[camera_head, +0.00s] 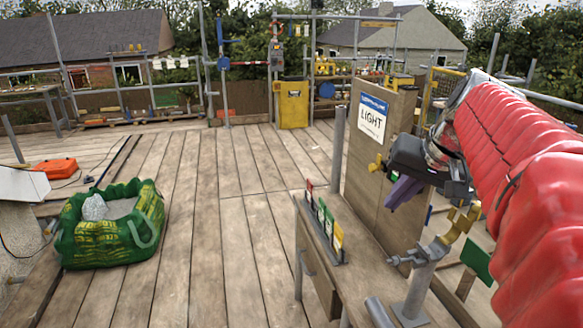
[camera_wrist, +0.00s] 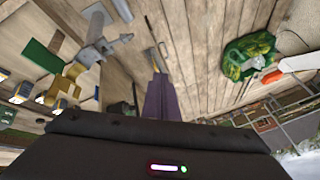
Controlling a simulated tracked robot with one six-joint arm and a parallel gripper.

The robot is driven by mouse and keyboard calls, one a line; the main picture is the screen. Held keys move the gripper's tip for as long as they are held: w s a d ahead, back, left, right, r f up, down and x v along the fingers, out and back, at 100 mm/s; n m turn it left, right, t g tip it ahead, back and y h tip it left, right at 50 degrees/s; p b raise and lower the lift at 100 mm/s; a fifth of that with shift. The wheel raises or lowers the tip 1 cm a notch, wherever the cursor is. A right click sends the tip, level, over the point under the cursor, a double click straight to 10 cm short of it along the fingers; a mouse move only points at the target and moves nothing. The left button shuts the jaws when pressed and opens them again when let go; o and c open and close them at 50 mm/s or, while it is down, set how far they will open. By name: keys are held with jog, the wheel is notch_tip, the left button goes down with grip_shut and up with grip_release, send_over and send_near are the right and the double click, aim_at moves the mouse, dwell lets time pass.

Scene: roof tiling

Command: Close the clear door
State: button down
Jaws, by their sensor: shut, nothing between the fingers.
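I cannot make out a clear door in either view. My gripper (camera_head: 400,193) has purple fingers and is shut and empty. In the head view it hangs from the dark wrist at the end of my red-sleeved arm, in front of the upright wooden panel (camera_head: 358,168) with a "LIGHT" sign (camera_head: 372,117). In the wrist view the shut fingers (camera_wrist: 158,82) point away over wooden planks. A grey clamp post (camera_head: 420,280) with a brass-coloured piece stands below and right of the gripper; it also shows in the wrist view (camera_wrist: 95,45).
A wooden bench (camera_head: 345,282) carries a rack of coloured tags (camera_head: 325,228). A green bag (camera_head: 108,225) sits on the deck at left, near an orange case (camera_head: 56,168). A yellow bin (camera_head: 292,103) stands at the back. The middle deck (camera_head: 230,210) is clear.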

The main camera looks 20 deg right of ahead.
jog(key=s+d+r+m, duration=0.1)
jog(key=d+r, duration=0.1)
jog(key=d, duration=0.5)
jog(key=s+d+r+m+t, duration=0.1)
jog(key=s+d+r, duration=0.1)
jog(key=d, duration=0.6)
jog(key=shift+d+r+m, duration=0.2)
jog(key=shift+r+m, duration=0.1)
jog(key=shift+r, duration=0.05)
jog(key=shift+f, duration=0.15)
jog(key=w+a+f, duration=0.1)
jog(key=w+f, duration=0.7)
jog(key=w, duration=0.1)
jog(key=shift+a, duration=0.4)
